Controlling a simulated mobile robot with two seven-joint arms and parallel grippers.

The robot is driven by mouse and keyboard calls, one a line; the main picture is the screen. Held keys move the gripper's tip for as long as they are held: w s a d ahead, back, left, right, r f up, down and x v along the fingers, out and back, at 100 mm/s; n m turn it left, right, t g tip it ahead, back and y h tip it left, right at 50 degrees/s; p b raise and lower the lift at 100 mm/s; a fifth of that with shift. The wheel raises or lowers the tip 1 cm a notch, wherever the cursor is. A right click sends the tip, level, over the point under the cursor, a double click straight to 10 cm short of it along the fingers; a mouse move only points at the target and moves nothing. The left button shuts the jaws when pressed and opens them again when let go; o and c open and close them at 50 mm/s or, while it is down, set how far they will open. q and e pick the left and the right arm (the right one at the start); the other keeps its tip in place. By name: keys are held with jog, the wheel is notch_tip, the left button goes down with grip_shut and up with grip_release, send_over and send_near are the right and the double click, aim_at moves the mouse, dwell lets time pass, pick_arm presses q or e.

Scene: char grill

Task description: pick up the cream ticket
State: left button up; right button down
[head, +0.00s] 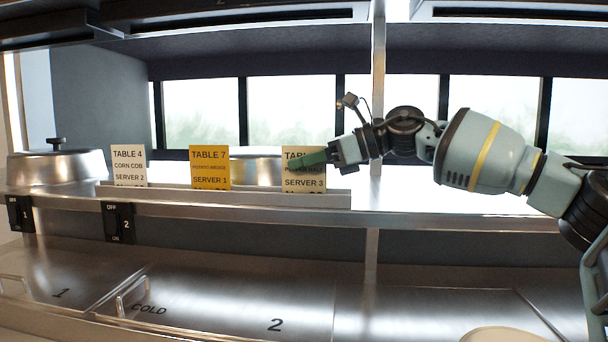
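The cream ticket (304,184) stands upright at the right end of a metal ticket rail. It reads SERVER 3, and part of its upper text is hidden by my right gripper. My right gripper (308,160) reaches in from the right, with a green finger across the ticket's upper part. I cannot tell whether it touches the ticket, or whether the fingers are open or shut. My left gripper is not in view.
A yellow ticket (210,168) and a white ticket (129,166) stand further left on the rail (250,198). A lidded metal pot (56,168) is at the far left. Below the shelf are metal cold lids (220,295). A pale round thing (505,335) shows at the bottom right.

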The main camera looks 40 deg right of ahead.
jog(key=shift+r, duration=0.1)
jog(key=r, duration=0.2)
jog(key=s+r+b, duration=0.1)
jog(key=shift+s+a+r, duration=0.1)
jog(key=shift+s+r, duration=0.1)
jog(key=shift+r, duration=0.15)
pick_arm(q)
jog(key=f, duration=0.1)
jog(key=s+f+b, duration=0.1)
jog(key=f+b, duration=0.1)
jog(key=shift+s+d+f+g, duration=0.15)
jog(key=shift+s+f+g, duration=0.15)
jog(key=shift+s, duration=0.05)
pick_arm(e)
jog(key=s+a+r, duration=0.1)
jog(key=s, duration=1.3)
jog(key=shift+s+a, duration=0.25)
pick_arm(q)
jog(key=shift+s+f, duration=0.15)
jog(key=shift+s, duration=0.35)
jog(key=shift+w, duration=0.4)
